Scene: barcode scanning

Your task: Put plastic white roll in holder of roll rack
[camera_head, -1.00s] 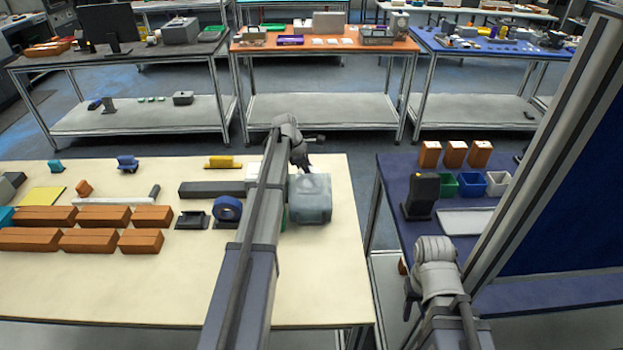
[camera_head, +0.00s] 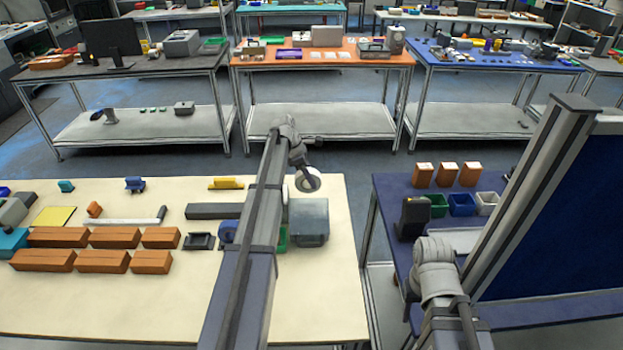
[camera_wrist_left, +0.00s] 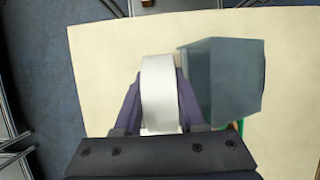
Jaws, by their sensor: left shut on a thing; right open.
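The white roll (camera_head: 308,180) is held by my left gripper (camera_head: 302,164) above the far edge of the cream table. In the left wrist view the roll (camera_wrist_left: 160,92) sits between the two fingers of the left gripper (camera_wrist_left: 160,90), which are shut on it. A small black holder (camera_head: 198,241), seemingly part of the roll rack, stands empty on the table, left of my left arm. A blue roll (camera_head: 228,231) beside it is partly hidden by that arm. My right gripper (camera_head: 411,292) is open and empty at the blue table's left edge; its fingertips are barely visible.
A grey box (camera_head: 309,221) stands just right of my left arm, close to the roll; it also shows in the left wrist view (camera_wrist_left: 222,80). Several orange boxes (camera_head: 102,262) lie at the left. The table front is clear. A black scanner (camera_head: 413,217) stands on the blue table.

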